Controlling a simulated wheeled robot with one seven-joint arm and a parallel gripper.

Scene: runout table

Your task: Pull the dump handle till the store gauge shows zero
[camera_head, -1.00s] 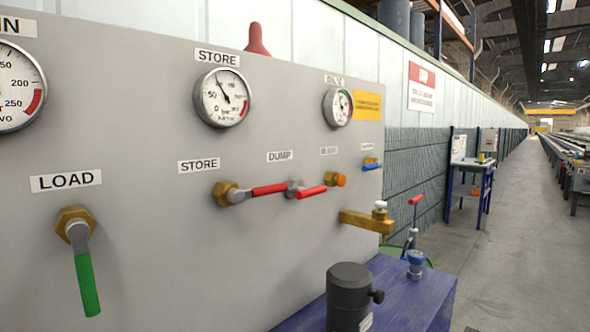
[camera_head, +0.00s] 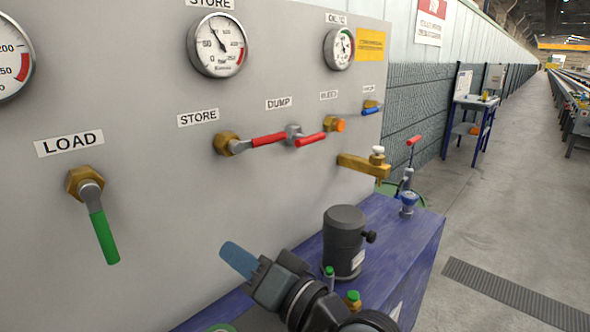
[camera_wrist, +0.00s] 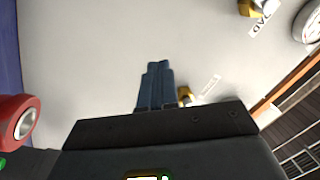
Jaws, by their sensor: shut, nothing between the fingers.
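The dump handle is a red lever (camera_head: 310,139) on a grey hub under the DUMP label (camera_head: 278,104), sticking out to the right. A similar red lever (camera_head: 268,139) on a brass valve is left of it, beside the STORE label (camera_head: 198,118). The store gauge (camera_head: 217,45) is at the top; its needle points up and left, apparently above zero. My gripper (camera_head: 238,260) is shut and empty, low in front of the panel, below and left of the red levers and apart from them. Its blue fingers (camera_wrist: 157,66) also show in the wrist view.
The green LOAD handle (camera_head: 103,238) hangs left of my gripper. A dark cylinder (camera_head: 345,240) stands on the blue bench (camera_head: 400,262) to the right. A brass fitting (camera_head: 362,165) juts from the panel. In the wrist view, a red round part (camera_wrist: 18,122) is close at left.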

